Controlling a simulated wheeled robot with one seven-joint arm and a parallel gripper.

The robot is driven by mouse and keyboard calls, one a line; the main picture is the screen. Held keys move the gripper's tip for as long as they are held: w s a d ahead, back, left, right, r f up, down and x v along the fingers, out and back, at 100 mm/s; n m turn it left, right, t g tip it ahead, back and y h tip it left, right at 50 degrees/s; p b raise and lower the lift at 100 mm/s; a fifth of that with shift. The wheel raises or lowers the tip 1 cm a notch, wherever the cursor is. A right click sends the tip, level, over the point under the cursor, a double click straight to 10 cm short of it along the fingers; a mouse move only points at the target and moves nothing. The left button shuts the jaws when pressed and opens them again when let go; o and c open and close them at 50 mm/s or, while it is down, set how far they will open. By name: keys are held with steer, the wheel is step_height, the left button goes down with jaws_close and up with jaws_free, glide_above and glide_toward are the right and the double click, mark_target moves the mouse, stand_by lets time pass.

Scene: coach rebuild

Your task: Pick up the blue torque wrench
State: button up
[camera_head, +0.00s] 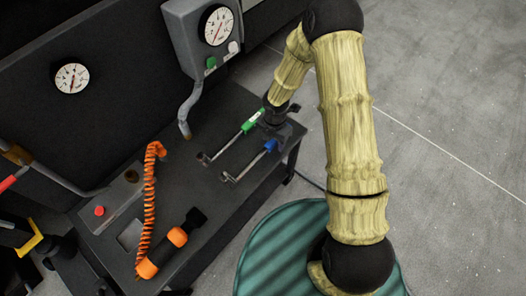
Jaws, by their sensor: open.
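The blue torque wrench (249,161) lies on the dark bench top, with its blue handle toward the right edge and its metal head toward the lower left. A similar wrench with a green handle (230,138) lies beside it, farther up in the picture and roughly parallel. My gripper (283,121) is open at the end of my arm, over the right end of the bench, close to the handle ends of both wrenches. It looks empty. Its fingers are small and dark here, and I cannot tell whether they touch either handle.
An orange coiled cord (150,205) and an orange-and-black tool (172,243) lie on the left of the bench (205,205). A gauge box (200,35) with a hanging grey hose (187,108) stands behind. A red button (99,211) sits at far left. Open floor lies right.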

jaws_close()
stand_by(0.3)
steer(key=shift+r, duration=0.2)
step_height(320, 180, up, 10)
steer(key=p, duration=0.3)
steer(key=shift+f+p, duration=0.1)
steer(key=shift+p, duration=0.2)
stand_by(0.3)
